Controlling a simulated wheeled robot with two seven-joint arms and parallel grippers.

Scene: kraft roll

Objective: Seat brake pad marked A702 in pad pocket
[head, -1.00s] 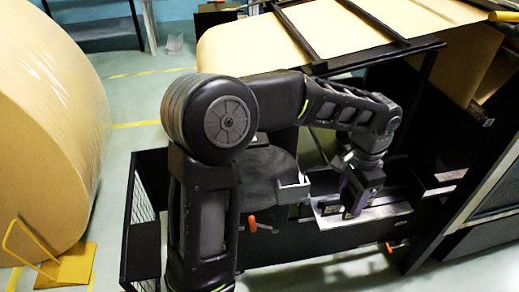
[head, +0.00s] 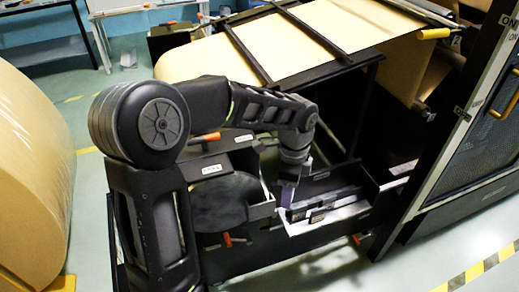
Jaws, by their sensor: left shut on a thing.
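My left gripper (head: 285,201) points down at the left end of a light metal tray (head: 345,224) inside the black machine frame. It is shut on a small dark piece, probably a brake pad, mostly hidden by the gripper and too small to read. Dark block-like pieces (head: 322,213) sit on the tray just right of the gripper. I cannot make out the A702 mark or tell which recess is the pad pocket. My right gripper is not in view.
My left arm crosses above a labelled box (head: 212,170). A dark cabinet (head: 480,150) bounds the right. Orange handles (head: 228,240) stick out below.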

